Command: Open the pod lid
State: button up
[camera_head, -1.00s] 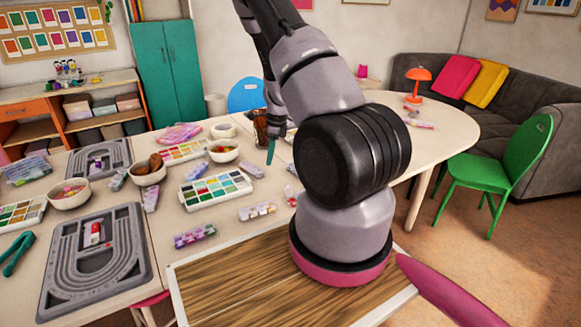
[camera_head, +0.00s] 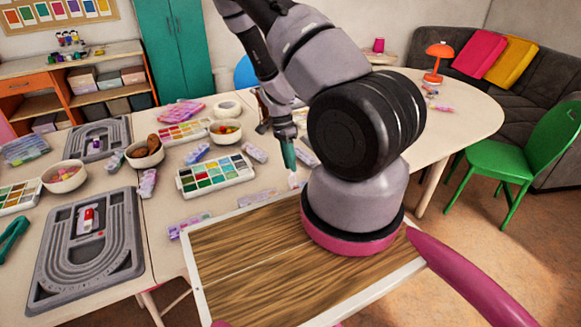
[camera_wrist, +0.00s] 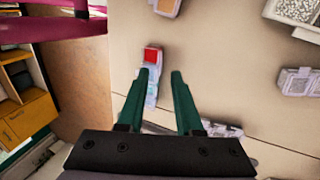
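A clear pod strip with a red lid (camera_wrist: 152,55) lies on the table in the wrist view. Its red end is just beyond the left fingertip, and the clear part runs down beside and partly behind that finger. My gripper (camera_wrist: 158,72) has two green fingers, open with a gap and nothing visibly held. In the head view my gripper (camera_head: 289,160) points down over the table, close to a small pale item (camera_head: 295,181); I cannot tell whether they touch. Other pod strips lie nearby, such as one in front (camera_head: 256,198) and one behind (camera_head: 255,152). All the lids I can make out look shut.
A paint palette (camera_head: 216,176) and a bowl of beads (camera_head: 225,131) stand left of my gripper. Grey bead boards (camera_head: 127,262) lie farther left. The round table (camera_head: 470,125) is mostly clear at right. A green chair (camera_head: 520,150) stands beyond its edge.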

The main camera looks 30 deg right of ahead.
jog(key=shift+x, duration=0.9)
grip_shut()
dwell(0.8)
